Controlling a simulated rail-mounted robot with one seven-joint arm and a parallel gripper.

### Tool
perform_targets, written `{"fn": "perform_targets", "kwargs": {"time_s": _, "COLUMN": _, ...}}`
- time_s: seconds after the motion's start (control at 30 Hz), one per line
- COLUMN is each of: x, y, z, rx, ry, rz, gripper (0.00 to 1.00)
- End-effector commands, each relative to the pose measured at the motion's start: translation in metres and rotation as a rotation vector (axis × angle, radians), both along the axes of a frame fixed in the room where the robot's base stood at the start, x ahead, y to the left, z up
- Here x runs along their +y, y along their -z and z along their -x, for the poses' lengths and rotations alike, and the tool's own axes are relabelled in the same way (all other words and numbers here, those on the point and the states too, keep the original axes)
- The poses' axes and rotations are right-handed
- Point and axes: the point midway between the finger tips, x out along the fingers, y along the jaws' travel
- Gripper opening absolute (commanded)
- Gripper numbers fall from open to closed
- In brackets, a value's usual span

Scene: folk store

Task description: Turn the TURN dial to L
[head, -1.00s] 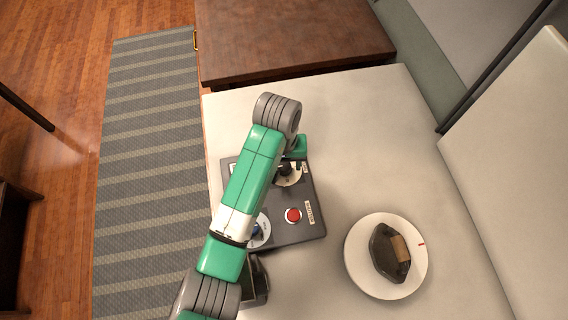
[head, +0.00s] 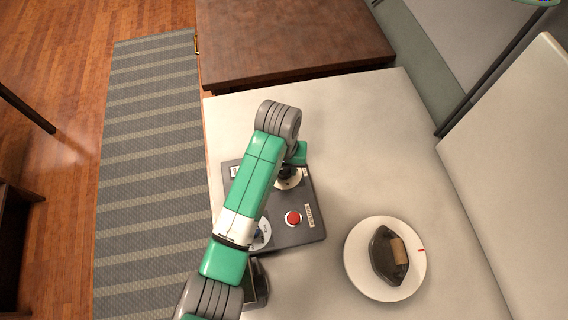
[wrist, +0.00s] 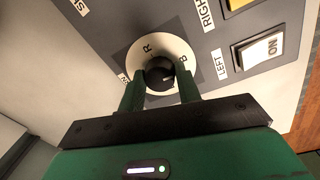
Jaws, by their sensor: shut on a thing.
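The dial is a white disc (wrist: 150,50) with a dark round knob (wrist: 160,73) at its middle. In the head view the dial (head: 291,182) is partly covered by my arm and gripper.
The dark control panel (head: 318,232) lies on a pale counter (head: 350,130). The wrist view shows a white switch (wrist: 258,50).

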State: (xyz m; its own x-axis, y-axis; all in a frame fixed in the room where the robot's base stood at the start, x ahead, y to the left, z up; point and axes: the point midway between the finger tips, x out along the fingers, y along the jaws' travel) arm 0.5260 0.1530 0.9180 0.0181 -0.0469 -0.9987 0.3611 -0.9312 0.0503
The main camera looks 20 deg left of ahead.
Motion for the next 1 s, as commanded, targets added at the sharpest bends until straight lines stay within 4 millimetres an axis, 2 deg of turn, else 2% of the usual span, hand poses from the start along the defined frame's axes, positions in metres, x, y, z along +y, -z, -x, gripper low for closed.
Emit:
{"fn": "perform_targets", "kwargs": {"time_s": 0.2, "x": -0.0007, "y": -0.0063, "z": 0.0002, "rx": 0.003, "ry": 0.169, "rz": 0.002, "gripper": 0.11}}
{"fn": "perform_targets", "kwargs": {"time_s": 1.0, "x": 0.0008, "y": -0.0036, "z": -0.0018, "rx": 0.0, "ry": 0.93, "rz": 0.001, "gripper": 0.11}}
